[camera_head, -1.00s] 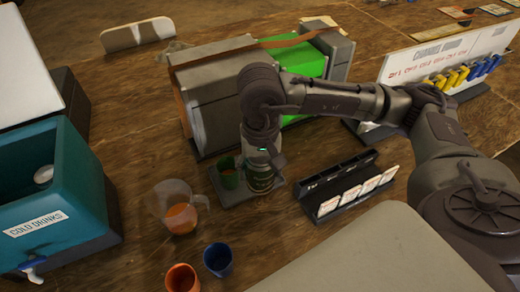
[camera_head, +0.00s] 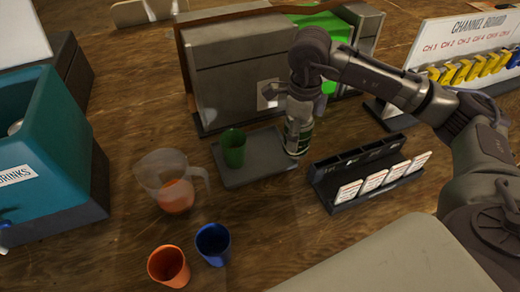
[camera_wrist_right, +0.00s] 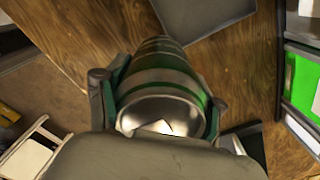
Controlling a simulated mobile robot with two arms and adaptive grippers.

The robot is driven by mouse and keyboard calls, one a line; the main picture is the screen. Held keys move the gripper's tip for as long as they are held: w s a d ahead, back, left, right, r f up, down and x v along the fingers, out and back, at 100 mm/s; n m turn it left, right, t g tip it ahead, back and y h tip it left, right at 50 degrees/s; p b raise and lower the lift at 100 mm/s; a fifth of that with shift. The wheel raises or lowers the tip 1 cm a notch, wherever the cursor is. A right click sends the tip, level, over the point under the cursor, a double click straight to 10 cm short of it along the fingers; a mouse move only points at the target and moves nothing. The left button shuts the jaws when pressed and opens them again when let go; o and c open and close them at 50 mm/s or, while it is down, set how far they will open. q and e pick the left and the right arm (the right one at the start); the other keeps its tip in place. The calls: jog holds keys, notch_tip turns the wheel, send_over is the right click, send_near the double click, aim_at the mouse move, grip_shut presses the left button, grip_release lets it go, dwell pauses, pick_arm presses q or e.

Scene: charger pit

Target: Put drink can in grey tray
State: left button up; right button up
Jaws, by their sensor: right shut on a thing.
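The drink can (camera_head: 298,132), green and silver, is upright in my right gripper (camera_head: 301,104), which is shut on it. In the head view it is at the right end of the flat grey tray (camera_head: 263,155); whether its base touches the tray I cannot tell. In the right wrist view the can (camera_wrist_right: 160,85) lies between the two fingers, with a corner of the grey tray (camera_wrist_right: 195,14) beyond it. A green cup (camera_head: 233,148) stands on the tray's left part. My left gripper is not in view.
A card rack (camera_head: 335,168) stands just right of the tray. A grey box (camera_head: 235,90) is behind it. A jug (camera_head: 165,180) with orange liquid, an orange cup (camera_head: 168,266) and a blue cup (camera_head: 213,244) stand to the left and front. A teal drinks box (camera_head: 55,150) is at far left.

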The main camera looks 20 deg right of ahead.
jog(key=w+f, duration=0.3)
jog(key=w+a+f+p, duration=0.1)
jog(key=w+f, duration=0.2)
jog(key=w, duration=0.1)
jog(key=w+f, duration=0.3)
jog(key=f, duration=0.1)
jog(key=shift+w+a+p, duration=0.2)
jog(key=shift+a+p, duration=0.1)
jog(key=shift+p, duration=0.1)
jog(key=shift+f, duration=0.2)
jog(key=shift+f, duration=0.1)
jog(key=o, duration=1.5)
